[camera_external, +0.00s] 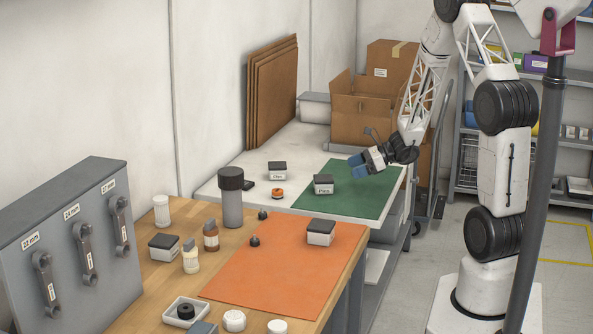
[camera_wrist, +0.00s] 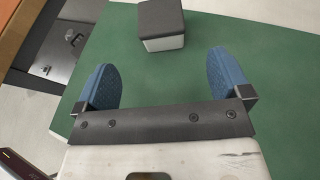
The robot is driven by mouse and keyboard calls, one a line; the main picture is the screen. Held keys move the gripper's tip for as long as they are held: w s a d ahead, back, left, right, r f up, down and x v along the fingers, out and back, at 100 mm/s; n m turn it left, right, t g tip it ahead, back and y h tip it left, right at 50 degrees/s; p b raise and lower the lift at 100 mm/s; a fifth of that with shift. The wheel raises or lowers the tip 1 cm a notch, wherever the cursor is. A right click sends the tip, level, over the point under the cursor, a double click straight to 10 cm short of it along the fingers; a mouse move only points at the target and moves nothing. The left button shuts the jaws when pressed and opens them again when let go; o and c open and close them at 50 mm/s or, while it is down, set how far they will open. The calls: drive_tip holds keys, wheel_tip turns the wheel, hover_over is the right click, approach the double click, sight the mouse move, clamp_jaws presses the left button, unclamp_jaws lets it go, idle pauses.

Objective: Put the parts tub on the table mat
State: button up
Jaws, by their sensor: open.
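Several white tubs with dark lids are in view, and I cannot tell which is the parts tub. One tub (camera_external: 323,185) stands upright on the left edge of the green mat (camera_external: 362,193); a dark-lidded tub (camera_wrist: 163,38) on green also shows at the top of the wrist view. A second tub (camera_external: 277,172) stands on the white bench, a third (camera_external: 321,234) on the orange mat (camera_external: 285,268), and another (camera_external: 164,249) on the wooden table. My gripper (camera_external: 359,167), with blue fingers, is open and empty above the green mat, right of the nearest tub. It also shows in the wrist view (camera_wrist: 163,72).
A dark grey cylinder (camera_external: 232,203) stands near the seam between table and bench. An orange ring (camera_external: 277,193) lies near the bench tubs. Bottles (camera_external: 191,256), a tray (camera_external: 184,311) and a grey panel (camera_external: 75,240) crowd the table's left. Cardboard boxes (camera_external: 362,119) stand behind.

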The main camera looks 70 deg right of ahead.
drive_tip(key=s+a+r+n+g+y, duration=0.1)
drive_tip(key=a+r+n+g, duration=0.3)
drive_tip(key=a, duration=0.5)
drive_tip(key=s+a+r+n+g+y, duration=0.1)
drive_tip(key=a+r+n, duration=0.45)
drive_tip(key=a, duration=0.35)
drive_tip(key=s+a+r+n+g, duration=0.1)
drive_tip(key=a+r+n+g, duration=0.2)
drive_tip(key=a+r+n, duration=0.35)
drive_tip(key=s+a+r+n+g+h, duration=0.1)
drive_tip(key=s+a+r+n+h, duration=0.2)
drive_tip(key=s+a+n, duration=0.4)
drive_tip(key=s+a+r+n+h, duration=0.4)
drive_tip(key=s+a+n, duration=0.4)
drive_tip(key=s, duration=0.2)
drive_tip(key=shift+s+a+r+g, duration=0.15)
drive_tip(key=shift+s+r+g, duration=0.25)
drive_tip(key=shift+r, duration=0.45)
